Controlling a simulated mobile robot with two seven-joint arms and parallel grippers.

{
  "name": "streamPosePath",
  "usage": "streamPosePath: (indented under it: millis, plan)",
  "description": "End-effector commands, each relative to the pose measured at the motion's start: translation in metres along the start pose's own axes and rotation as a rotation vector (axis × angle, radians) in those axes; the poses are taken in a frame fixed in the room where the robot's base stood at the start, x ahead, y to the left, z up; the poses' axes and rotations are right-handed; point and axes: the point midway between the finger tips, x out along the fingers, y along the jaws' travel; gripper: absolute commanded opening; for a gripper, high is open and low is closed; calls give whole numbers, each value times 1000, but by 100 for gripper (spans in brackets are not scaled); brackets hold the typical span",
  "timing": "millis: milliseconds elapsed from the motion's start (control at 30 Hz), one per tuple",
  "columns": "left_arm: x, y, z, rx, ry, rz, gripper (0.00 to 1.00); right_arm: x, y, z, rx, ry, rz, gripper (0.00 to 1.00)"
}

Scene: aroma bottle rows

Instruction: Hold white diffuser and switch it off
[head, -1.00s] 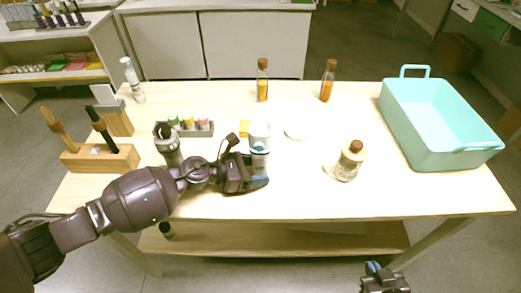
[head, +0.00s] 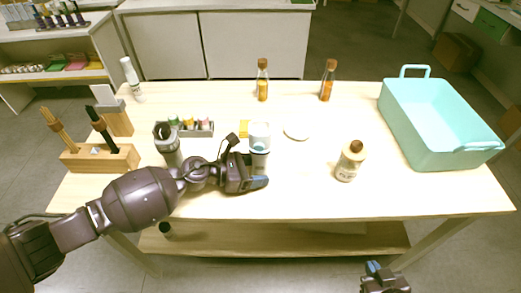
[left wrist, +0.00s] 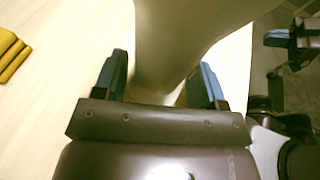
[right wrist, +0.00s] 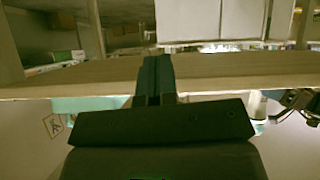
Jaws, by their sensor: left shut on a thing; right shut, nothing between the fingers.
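The white diffuser (head: 260,132) stands upright near the front middle of the table, with a pale blue patch on its front. My left gripper (head: 258,172) is shut around its lower part. In the left wrist view, the diffuser's pale body (left wrist: 180,40) fills the space between the two blue-lined fingers; its base is partly hidden by the gripper. My right gripper (head: 378,268) is below the front edge of the table at the lower right. In the right wrist view its fingers (right wrist: 156,78) are together with nothing between them.
A white round disc (head: 296,131) lies right of the diffuser. A brown-capped bottle (head: 350,162) stands further right, before a teal bin (head: 440,160). Two amber bottles (head: 262,82) stand at the back. A small-bottle rack (head: 198,130) and wooden holder (head: 100,160) are left.

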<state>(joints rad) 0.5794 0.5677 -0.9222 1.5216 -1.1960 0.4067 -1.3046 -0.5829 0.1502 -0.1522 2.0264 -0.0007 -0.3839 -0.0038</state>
Motion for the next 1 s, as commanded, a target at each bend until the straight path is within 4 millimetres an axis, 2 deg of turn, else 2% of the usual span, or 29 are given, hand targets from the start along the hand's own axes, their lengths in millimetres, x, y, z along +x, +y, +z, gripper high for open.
streamPosePath:
  millis: [167, 367, 533, 800, 1000]
  plan:
    - [0, 0, 0, -1, 0, 0, 52, 9, -22, -28, -61, 53, -47, 0]
    - [0, 0, 0, 0, 0, 0, 52, 20, -70, -86, -216, 175, -142, 0]
    - [0, 0, 0, -1, 0, 0, 52, 17, -116, -136, -370, 298, -219, 0]
    - [0, 0, 0, 0, 0, 0, 52, -9, -190, -209, -638, 528, -322, 0]
    - [0, 0, 0, 0, 1, 0, 52, -39, -234, -244, -820, 690, -369, 0]
